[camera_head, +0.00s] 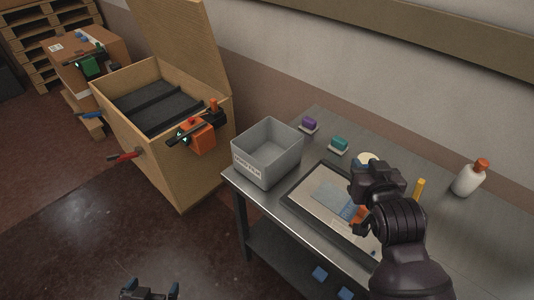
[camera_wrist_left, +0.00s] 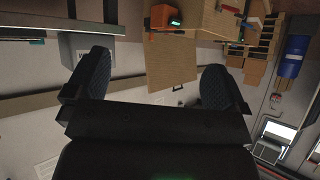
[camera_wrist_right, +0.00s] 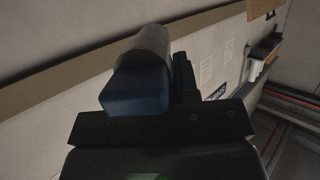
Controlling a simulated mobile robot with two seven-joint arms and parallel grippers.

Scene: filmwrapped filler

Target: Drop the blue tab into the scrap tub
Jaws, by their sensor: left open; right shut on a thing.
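The scrap tub is most likely the open grey tub (camera_head: 240,163) with a white label, at the table's left end. My right gripper (camera_head: 364,176) is over the dark-rimmed tray (camera_head: 296,206), right of the tub. In the right wrist view it is shut on a dark blue block (camera_wrist_right: 136,92) with a grey rounded part behind it. I cannot tell for certain that this is the blue tab. In the head view the gripper hides it. My left gripper (camera_head: 148,290) is open and empty, low at the bottom; its spread fingers show in the left wrist view (camera_wrist_left: 152,78).
A purple block (camera_head: 309,123) and a teal block (camera_head: 339,143) sit on pale pads behind the tray. A white bottle (camera_head: 467,180) stands right. A wooden crate (camera_head: 170,165) stands left.

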